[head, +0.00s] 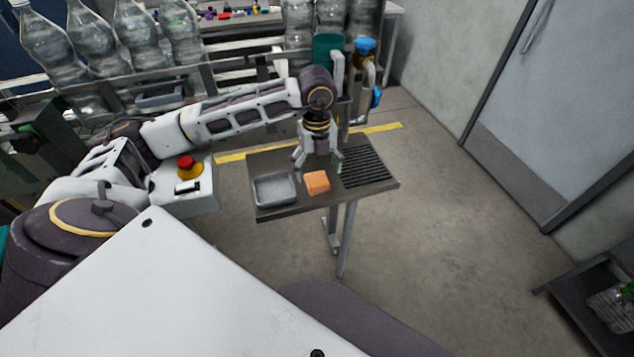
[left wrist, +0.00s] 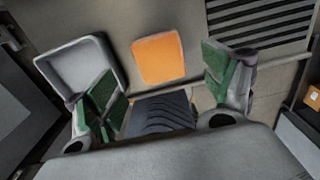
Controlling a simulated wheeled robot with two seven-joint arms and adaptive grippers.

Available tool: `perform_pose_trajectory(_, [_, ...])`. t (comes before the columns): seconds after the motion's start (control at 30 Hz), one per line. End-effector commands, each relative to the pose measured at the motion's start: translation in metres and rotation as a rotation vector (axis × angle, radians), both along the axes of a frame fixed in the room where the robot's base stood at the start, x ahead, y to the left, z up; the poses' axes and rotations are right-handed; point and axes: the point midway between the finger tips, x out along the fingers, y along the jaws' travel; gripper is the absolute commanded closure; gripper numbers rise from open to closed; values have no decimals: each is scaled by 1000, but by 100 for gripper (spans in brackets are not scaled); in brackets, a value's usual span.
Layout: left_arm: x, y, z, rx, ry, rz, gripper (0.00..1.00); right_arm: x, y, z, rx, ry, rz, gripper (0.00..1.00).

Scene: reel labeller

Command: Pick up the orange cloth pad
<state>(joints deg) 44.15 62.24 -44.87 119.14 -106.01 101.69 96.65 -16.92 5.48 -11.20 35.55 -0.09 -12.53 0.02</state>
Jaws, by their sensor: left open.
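The orange cloth pad (head: 317,182) lies on the small dark side table (head: 284,212), between a metal tray and a slotted area. In the left wrist view the pad (left wrist: 159,58) lies flat beyond the fingertips, roughly centred between them. My left gripper (head: 318,162) is above the table, behind the pad in the head view, pointing down. Its green-padded fingers (left wrist: 165,90) are spread apart with nothing between them. The gripper is apart from the pad. My right gripper does not show.
A shallow metal tray (head: 274,189) sits left of the pad. A black slotted grate (head: 366,167) is on the right. A box with a red emergency button (head: 187,163) stands left of the table. Large bottles (head: 136,35) line the conveyor behind.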

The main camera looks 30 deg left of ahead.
Motion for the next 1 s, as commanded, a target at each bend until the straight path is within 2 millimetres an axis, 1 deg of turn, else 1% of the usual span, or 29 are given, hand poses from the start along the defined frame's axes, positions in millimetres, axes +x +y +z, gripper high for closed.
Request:
perform_pose_trajectory(0.17, [0,0,-1,1,1,0,17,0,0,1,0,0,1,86])
perform_pose_trajectory(0.27, [0,0,-6,-1,2,1,17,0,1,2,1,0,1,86])
perform_pose_trajectory(0.47, [1,1,-26,0,3,1,17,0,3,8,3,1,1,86])
perform_pose_trajectory(0.6, [2,1,-42,0,4,0,17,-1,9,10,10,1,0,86])
perform_pose_trajectory(0.7, [2,1,-48,-1,1,0,17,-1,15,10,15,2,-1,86])
perform_pose_trajectory(0.83, [2,1,-52,-1,-1,0,17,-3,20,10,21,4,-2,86])
perform_pose_trajectory(1.0, [2,1,-52,0,0,0,17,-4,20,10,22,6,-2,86])
